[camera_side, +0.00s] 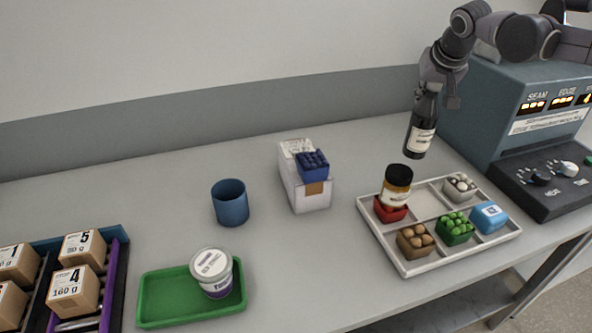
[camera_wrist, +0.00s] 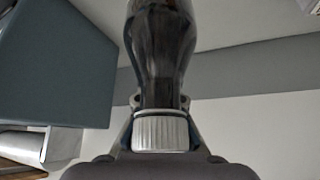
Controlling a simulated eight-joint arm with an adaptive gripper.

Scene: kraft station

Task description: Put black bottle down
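The black bottle (camera_side: 421,135) with a white label hangs in the air in the side view, slightly tilted, above the back part of the white tray. My gripper (camera_side: 428,92) is shut on its upper part. In the wrist view the dark bottle (camera_wrist: 160,55) runs up from between the fingers of my gripper (camera_wrist: 160,112), with a ribbed light-grey part (camera_wrist: 161,134) low between them. The bottle's base is clear of every surface in the side view.
A teal machine (camera_side: 480,115) stands close right. A blue cup (camera_side: 230,203), white box (camera_side: 311,195) and green tray (camera_side: 160,318) stand left. Table between is clear.

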